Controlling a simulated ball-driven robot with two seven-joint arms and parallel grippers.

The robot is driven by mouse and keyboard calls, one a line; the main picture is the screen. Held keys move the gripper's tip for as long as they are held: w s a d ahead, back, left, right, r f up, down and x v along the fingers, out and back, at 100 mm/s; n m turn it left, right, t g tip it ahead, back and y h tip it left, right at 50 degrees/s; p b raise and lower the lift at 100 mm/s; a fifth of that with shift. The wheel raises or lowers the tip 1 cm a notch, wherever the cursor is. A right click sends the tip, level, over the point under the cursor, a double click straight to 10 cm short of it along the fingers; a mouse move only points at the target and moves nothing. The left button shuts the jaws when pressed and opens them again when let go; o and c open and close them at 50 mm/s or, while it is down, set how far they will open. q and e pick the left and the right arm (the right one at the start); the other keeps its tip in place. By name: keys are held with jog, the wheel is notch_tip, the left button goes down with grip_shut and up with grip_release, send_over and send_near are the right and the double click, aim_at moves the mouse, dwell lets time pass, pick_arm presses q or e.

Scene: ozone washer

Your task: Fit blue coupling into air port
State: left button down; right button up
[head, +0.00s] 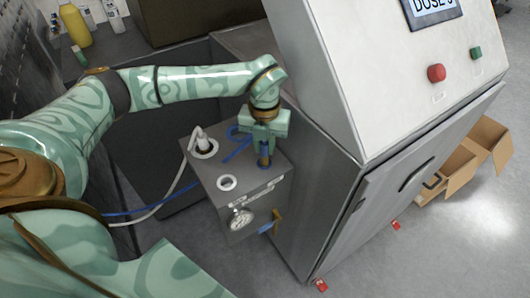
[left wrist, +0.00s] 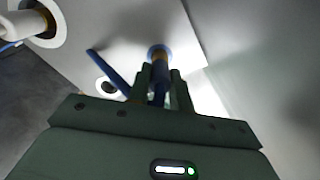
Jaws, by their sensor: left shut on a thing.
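My left gripper (head: 264,145) is above the top of a grey box and points down. It is shut on the blue coupling (head: 264,160), which stands roughly upright at the box top's right part. In the left wrist view the blue coupling (left wrist: 159,75) sits between the fingers (left wrist: 160,92), with a brass-coloured band near its far end. That end meets a blue ring (left wrist: 158,50) on the box top, the likely air port. I cannot tell how deep it sits. A blue hose (head: 238,150) runs off to the left. My right gripper is not in view.
The grey box (head: 250,178) has a white fitting in a white ring (head: 205,148), an open white ring (head: 227,183) and a gauge (head: 241,219) on its front. A big metal cabinet (head: 335,90) stands close on the right. Cardboard boxes (head: 465,165) lie farther right.

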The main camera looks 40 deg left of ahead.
aim_at(264, 164)
pick_arm(q)
jog(key=shift+f, duration=1.4)
jog(key=shift+f, duration=0.15)
jog(key=c, duration=1.3)
grip_release()
jog(key=shift+o, duration=0.2)
notch_tip(264, 164, up, 12)
jog(key=shift+r+p, duration=0.2)
jog(key=shift+p, duration=1.05)
jog(key=shift+s+f, duration=0.1)
